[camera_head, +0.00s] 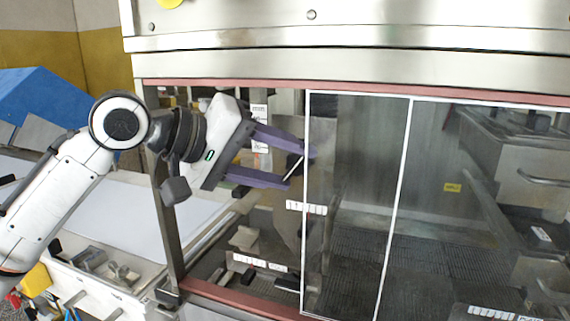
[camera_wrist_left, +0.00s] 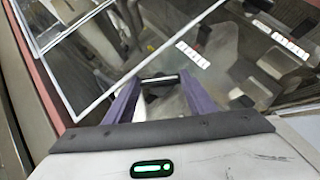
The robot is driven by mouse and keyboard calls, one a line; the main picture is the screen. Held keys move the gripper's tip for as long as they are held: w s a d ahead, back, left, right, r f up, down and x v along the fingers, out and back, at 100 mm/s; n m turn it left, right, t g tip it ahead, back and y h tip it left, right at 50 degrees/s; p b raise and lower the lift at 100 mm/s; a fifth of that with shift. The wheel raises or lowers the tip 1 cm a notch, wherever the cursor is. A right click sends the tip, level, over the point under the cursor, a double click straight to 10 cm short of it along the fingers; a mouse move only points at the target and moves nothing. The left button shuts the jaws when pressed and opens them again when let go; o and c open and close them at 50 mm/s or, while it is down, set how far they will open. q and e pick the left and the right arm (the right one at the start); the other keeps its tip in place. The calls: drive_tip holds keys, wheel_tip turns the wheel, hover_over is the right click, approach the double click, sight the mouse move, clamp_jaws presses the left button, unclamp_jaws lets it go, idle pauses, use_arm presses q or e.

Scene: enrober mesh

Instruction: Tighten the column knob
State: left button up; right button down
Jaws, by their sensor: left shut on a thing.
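My left gripper (camera_head: 299,168) reaches from the left through the open left part of the machine front. Its two purple fingers are apart, with a thin bar (camera_head: 294,167) spanning between their tips. In the left wrist view the left gripper (camera_wrist_left: 160,82) has the same bar (camera_wrist_left: 158,78), dark with pale ends, between its fingertips. The bar appears to be the handle of the column knob; the knob's body and the column behind it are hard to make out. My right gripper is not in view.
White-framed clear panels (camera_head: 357,200) cover the machine front just right of the fingers. A steel post (camera_head: 165,215) stands left of the opening, below my wrist. A steel housing (camera_head: 350,65) runs above. A white belt (camera_head: 120,205) lies at the left.

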use_arm(q)
drive_tip(key=o, duration=1)
drive_tip(key=shift+o, duration=0.2)
